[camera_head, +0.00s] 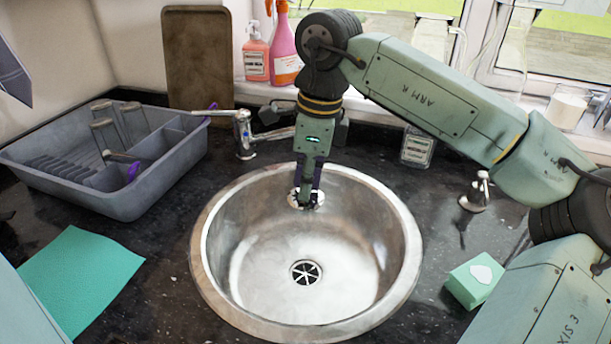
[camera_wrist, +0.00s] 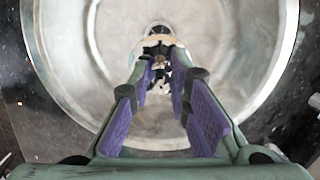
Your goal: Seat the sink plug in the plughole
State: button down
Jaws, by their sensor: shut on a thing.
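My gripper (camera_head: 305,194) points down into the back part of the round steel sink (camera_head: 245,235). Its fingers are shut on the sink plug (camera_head: 319,199), a small pale metal disc at the fingertips. The plug appears held above the basin floor, in front of the back wall. The plughole (camera_head: 306,272), round with a dark slotted grate, is uncovered in the basin floor, lower in the head view than the plug. In the wrist view, the purple-padded fingers of my gripper (camera_wrist: 160,76) converge near the plug's pale rim (camera_wrist: 145,45). The fingertips partly hide the plug.
A tap (camera_head: 243,135) stands behind the sink, left of my arm. A grey dish rack (camera_head: 110,205) and green cloth (camera_head: 85,275) lie left. A green-and-white block (camera_head: 474,281) and small metal fitting (camera_head: 477,192) are right. Soap bottles (camera_head: 256,55) stand behind. The basin's front is clear.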

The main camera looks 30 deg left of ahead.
notch_tip(320, 180, down, 10)
jog(key=b, duration=0.5)
jog(key=shift+b, duration=0.35)
jog(key=shift+r, duration=0.15)
jog(key=c, duration=1.4)
grip_release()
jog(key=shift+c, duration=0.2)
notch_tip(320, 180, up, 7)
jog(key=p, duration=0.4)
jog(key=shift+r+p, duration=0.1)
jog(key=shift+p, duration=0.2)
